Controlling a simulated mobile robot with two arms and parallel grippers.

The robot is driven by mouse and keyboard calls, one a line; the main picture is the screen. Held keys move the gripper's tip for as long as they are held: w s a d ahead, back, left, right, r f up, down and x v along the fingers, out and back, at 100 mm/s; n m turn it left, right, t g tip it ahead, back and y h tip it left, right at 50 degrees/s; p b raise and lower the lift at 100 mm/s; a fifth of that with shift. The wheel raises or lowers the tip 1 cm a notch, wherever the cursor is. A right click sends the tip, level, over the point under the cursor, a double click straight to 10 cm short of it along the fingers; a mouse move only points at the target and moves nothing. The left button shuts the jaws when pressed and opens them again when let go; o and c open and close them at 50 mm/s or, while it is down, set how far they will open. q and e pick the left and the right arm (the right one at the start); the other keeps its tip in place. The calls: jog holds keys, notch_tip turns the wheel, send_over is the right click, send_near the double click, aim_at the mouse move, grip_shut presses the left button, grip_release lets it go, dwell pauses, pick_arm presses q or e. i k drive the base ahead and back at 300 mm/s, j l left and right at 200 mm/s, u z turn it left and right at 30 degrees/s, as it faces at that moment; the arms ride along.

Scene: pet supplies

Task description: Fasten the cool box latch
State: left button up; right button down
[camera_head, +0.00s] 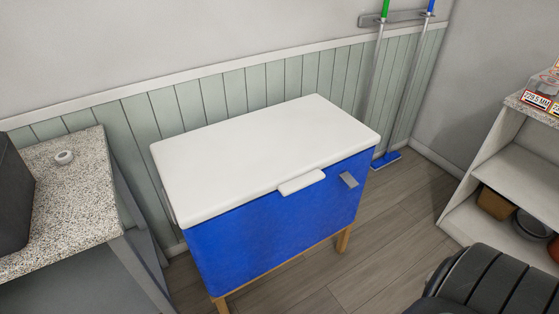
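The cool box (265,239) is blue and stands on a wooden stand in the middle of the head view. Its white lid (260,150) lies flat on top and looks closed. A white tab (301,182) sticks out from the lid's front edge. A small grey latch piece (348,180) is on the blue front, right of the tab, and sits at a tilt, apart from the tab. Neither of my grippers is in view.
A speckled counter (75,205) with a small white ring-shaped thing (63,157) stands at the left. White shelves (510,185) stand at the right. Two long-handled tools hang behind, one with a blue head (386,160). Floor (385,225) is free right of the box.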

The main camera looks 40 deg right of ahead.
aim_at(346, 176)
jog(key=z, duration=1.05)
